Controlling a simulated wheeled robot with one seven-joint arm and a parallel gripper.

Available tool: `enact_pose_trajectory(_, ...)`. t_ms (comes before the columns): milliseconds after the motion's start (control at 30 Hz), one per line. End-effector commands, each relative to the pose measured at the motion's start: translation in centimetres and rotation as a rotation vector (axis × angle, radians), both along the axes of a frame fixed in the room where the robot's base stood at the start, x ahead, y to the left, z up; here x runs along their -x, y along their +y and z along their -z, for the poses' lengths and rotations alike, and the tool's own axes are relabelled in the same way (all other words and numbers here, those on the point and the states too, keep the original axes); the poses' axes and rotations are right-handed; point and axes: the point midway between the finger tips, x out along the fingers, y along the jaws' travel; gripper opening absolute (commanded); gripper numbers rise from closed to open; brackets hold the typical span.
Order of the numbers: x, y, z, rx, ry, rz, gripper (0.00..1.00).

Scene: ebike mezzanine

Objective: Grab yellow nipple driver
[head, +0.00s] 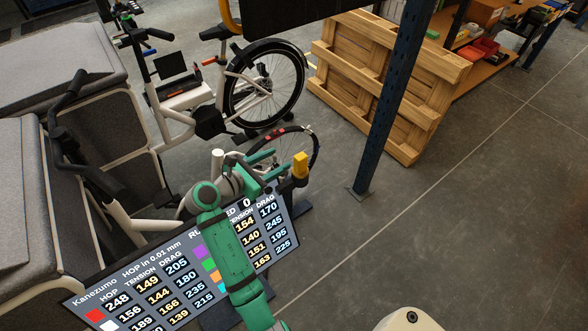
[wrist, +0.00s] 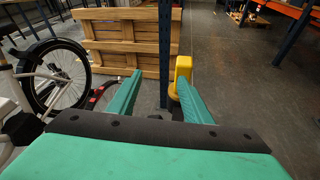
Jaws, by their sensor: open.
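The yellow nipple driver (head: 300,164) stands upright on a dark holder just beyond my gripper in the head view. In the wrist view the yellow nipple driver (wrist: 183,68) shows at the tip of the right finger, which hides its lower part. It is not centred between the fingers. My gripper (head: 273,162) has green fingers spread apart with nothing between them. In the wrist view my gripper (wrist: 158,78) points toward the pallet. I cannot tell whether the right finger touches the driver.
A display board (head: 150,292) with numbers lies under my arm. A blue post (head: 391,100) stands beyond the driver, with a wooden pallet (head: 375,75) behind it. A white bike (head: 215,100) and a wheel (head: 305,140) are to the left. The floor at right (head: 480,220) is clear.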

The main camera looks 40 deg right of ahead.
Motion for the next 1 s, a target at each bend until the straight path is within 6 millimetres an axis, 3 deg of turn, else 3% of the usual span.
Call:
enact_pose_trajectory(100,1.7,-1.0,-0.6,-0.034,0.093,0.091,0.45)
enact_pose_trajectory(300,2.9,-2.0,-0.5,-0.062,0.154,0.147,0.45)
enact_pose_trajectory(600,3.5,-5.9,0.9,-0.063,0.155,0.148,0.45)
enact_pose_trajectory(1000,4.3,-8.4,1.8,-0.064,0.154,0.147,0.45)
